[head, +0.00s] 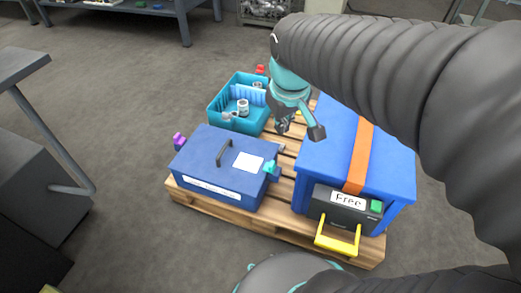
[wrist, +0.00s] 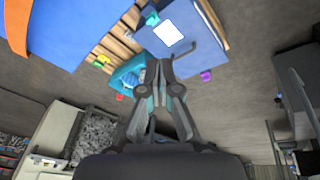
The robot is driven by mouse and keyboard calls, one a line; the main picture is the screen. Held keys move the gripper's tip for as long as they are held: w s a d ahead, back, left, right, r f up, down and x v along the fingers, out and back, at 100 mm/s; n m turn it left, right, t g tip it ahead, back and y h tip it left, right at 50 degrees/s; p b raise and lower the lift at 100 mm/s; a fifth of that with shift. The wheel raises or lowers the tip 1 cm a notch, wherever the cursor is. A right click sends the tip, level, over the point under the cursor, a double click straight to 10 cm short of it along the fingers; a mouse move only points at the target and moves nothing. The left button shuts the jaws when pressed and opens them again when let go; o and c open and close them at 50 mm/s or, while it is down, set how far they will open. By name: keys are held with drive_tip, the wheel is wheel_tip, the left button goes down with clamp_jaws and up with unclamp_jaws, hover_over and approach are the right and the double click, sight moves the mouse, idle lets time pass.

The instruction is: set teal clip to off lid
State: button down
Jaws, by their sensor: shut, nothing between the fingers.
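The teal clip (head: 271,168) sits at the right edge of the lid of the dark blue box (head: 205,148). It also shows in the wrist view (wrist: 152,18) at that box's edge, beside the white label. Whether it is clamped over the lid is too small to tell. The lid (head: 208,160) lies flat on the box, with a dark handle (head: 224,152) and a white label (head: 248,161). My gripper (head: 283,127) is shut and empty, in the air above the pallet, behind the teal clip and apart from it. Its closed fingers also show in the wrist view (wrist: 158,68).
The boxes stand on a wooden pallet (head: 230,208). A larger blue case (head: 330,150) with an orange strap (head: 359,160) stands right. A teal crate (head: 226,121) stands behind. A purple clip (head: 179,141) is at the box's left, and a yellow piece (wrist: 101,60) lies near the crate.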

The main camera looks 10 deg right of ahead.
drive_tip(key=w+a+f+n+g+b, duration=0.2)
drive_tip(key=w+f+n+g, duration=0.15)
drive_tip(key=w+f, duration=0.8)
drive_tip(key=n+g+h+b, duration=0.2)
drive_tip(key=n, duration=0.2)
hover_over(267, 166)
drive_tip(key=w+a, duration=0.4)
drive_tip(key=a, duration=0.2)
wheel_tip(267, 166, down, 13)
drive_tip(key=shift+w+f+t, duration=0.1)
drive_tip(key=shift+w+t, duration=0.05)
drive_tip(key=shift+t, duration=0.1)
drive_tip(key=b+x, duration=0.1)
drive_tip(key=x, duration=0.9)
drive_tip(key=shift+a+f+b, duration=0.1)
drive_tip(key=shift+f+b, duration=0.05)
drive_tip(key=shift+b, duration=0.25)
drive_tip(key=s+d, duration=0.1)
drive_tip(key=d, duration=0.1)
drive_tip(key=shift+s+d, duration=0.35)
drive_tip(key=shift+s, duration=0.05)
drive_tip(key=shift+s+d, duration=0.2)
drive_tip(key=shift+d, duration=0.1)
drive_tip(key=shift+s, duration=0.1)
